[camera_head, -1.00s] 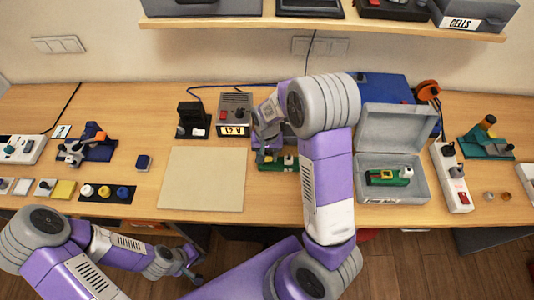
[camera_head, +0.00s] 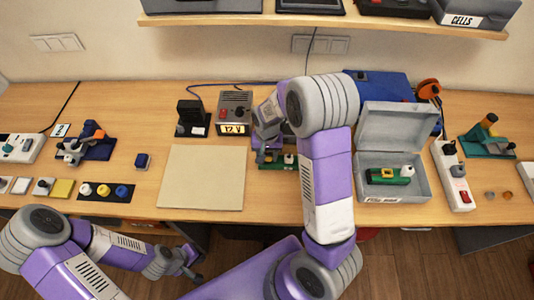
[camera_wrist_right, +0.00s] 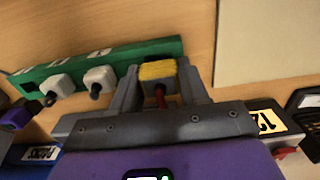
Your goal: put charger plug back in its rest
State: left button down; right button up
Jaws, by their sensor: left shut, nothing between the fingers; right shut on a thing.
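My right gripper (camera_head: 264,156) is over the green strip behind the bench's middle. In the right wrist view, the right gripper (camera_wrist_right: 160,78) is shut on a yellow-faced plug (camera_wrist_right: 157,69) with a red lead, apparently the charger plug. The plug is beside the right end of the green strip (camera_wrist_right: 150,50); I cannot tell whether they touch. The grey charger box (camera_head: 235,108) with a 12 V label stands behind. A black stand (camera_head: 190,113) is left of it; I cannot tell which thing is the plug's rest. My left gripper (camera_head: 192,268) is shut and empty, below the bench's front edge.
A bare beige mat (camera_head: 202,178) lies left of the green strip. An open grey case (camera_head: 393,187) with a green device is to the right. A power strip (camera_head: 451,176) stands beyond it. Two white plugs (camera_wrist_right: 98,78) sit on the green strip.

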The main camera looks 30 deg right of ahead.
aim_at(267, 154)
jog(key=shift+f+b, duration=0.35)
jog(key=shift+f, duration=0.25)
jog(key=o, duration=1.1)
notch_tip(267, 154, up, 8)
jog(key=shift+f+p, duration=0.2)
jog(key=shift+p, duration=0.35)
